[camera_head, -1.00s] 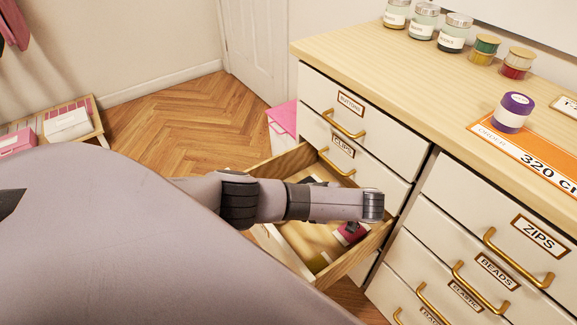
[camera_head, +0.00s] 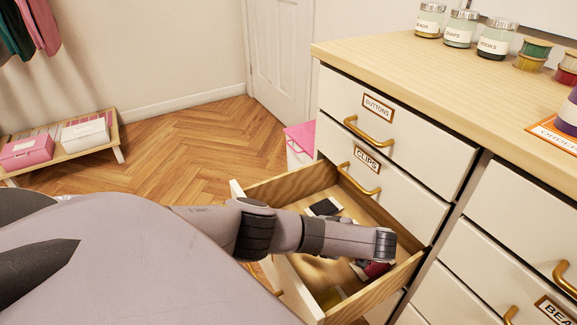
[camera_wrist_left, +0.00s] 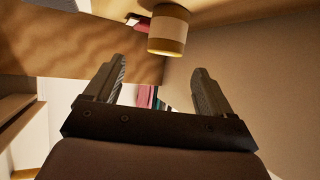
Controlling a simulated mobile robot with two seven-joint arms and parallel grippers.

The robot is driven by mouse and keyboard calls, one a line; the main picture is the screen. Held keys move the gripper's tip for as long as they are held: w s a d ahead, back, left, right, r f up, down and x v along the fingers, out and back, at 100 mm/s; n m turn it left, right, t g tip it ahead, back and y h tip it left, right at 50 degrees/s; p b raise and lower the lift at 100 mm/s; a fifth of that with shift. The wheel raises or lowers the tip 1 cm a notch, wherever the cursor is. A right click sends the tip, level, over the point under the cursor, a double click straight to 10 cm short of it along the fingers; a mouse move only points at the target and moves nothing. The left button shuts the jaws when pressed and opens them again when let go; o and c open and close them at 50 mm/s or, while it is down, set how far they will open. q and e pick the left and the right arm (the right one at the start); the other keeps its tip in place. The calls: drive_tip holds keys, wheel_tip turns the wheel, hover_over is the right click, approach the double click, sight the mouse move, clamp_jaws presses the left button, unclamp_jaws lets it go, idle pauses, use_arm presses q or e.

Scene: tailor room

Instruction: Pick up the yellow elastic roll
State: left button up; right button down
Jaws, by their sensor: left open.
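In the left wrist view a roll (camera_wrist_left: 168,32), tan with a bright yellow band, is beyond the fingertips, near the top edge. My left gripper (camera_wrist_left: 160,66) is open and empty, with the roll apart from both fingers. In the head view my left arm reaches over the open drawer (camera_head: 376,294) below the one labelled CLIPS; its fingers are hard to make out there. A yellowish patch (camera_head: 330,298) shows low in the drawer, partly hidden; I cannot tell whether it is the roll. My right gripper is out of view.
The drawer also holds a dark card-like item (camera_head: 325,207) and a dark red item (camera_head: 376,268). The cabinet top (camera_head: 420,65) carries jars, spools and a purple roll (camera_head: 568,115). A pink bin (camera_head: 300,140) stands behind the drawer. The wooden floor at left is open.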

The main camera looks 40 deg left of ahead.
use_arm(q)
drive_tip(key=x, duration=0.3)
drive_tip(key=b+x, duration=0.1)
drive_tip(key=x, duration=0.1)
drive_tip(key=shift+s+d, duration=0.15)
drive_tip(key=shift+s, duration=0.2)
drive_tip(key=c, duration=1.1)
drive_tip(key=shift+r, duration=0.15)
